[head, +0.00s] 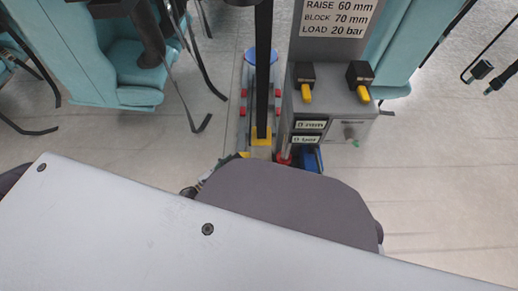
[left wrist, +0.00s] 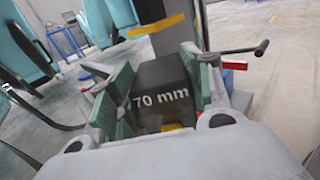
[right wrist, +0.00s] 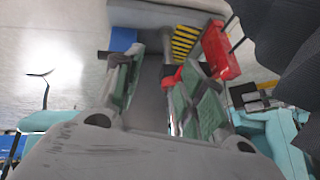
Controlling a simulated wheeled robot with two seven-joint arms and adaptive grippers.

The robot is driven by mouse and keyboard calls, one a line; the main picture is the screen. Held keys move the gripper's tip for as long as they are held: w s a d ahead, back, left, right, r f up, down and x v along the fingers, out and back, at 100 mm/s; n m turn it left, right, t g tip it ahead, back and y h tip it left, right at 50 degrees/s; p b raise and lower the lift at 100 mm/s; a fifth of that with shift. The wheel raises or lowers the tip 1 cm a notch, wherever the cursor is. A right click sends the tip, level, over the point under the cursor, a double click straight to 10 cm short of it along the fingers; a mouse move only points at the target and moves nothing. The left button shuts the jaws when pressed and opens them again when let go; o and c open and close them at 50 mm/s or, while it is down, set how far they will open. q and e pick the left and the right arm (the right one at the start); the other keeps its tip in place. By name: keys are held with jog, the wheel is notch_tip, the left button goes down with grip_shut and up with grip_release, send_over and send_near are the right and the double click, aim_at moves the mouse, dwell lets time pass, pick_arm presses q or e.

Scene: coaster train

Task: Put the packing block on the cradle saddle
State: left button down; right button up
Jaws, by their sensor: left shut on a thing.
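The dark packing block (left wrist: 158,76), marked "70 mm", is between the green finger pads of my left gripper (left wrist: 160,92), which is shut on it. In the head view my own arm hides most of that gripper and the block. A yellow piece (head: 262,136) shows at the foot of a dark upright post (head: 263,70) there. I cannot tell for certain which part is the cradle saddle. My right gripper (right wrist: 156,92) has its green-padded fingers apart, with a grey surface behind the gap and a rod with a red part (right wrist: 170,76) near one finger.
A grey control box with two yellow-tipped levers (head: 306,92) stands right of the post under a sign (head: 338,17). Its displays (head: 308,124) read 0 mm and 0 bar. Teal coaster seats (head: 125,65) stand at upper left. A red box (right wrist: 218,50) and yellow-black stripes (right wrist: 184,42) show in the right wrist view.

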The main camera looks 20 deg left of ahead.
pick_arm(q)
jog(key=b+x, duration=0.2)
jog(key=x, duration=1.2)
jog(key=shift+b, duration=0.3)
pick_arm(e)
jog(key=shift+t+y, duration=0.3)
jog(key=shift+t, duration=0.1)
jog(key=f, duration=0.4)
jog(key=shift+s+a+f, duration=0.1)
jog(key=shift+a+f, duration=0.25)
jog(key=shift+a, duration=0.05)
pick_arm(q)
jog(key=shift+w+d, duration=0.1)
jog(key=shift+w, duration=0.05)
pick_arm(e)
jog(key=shift+w+r, duration=0.15)
jog(key=shift+w, duration=0.1)
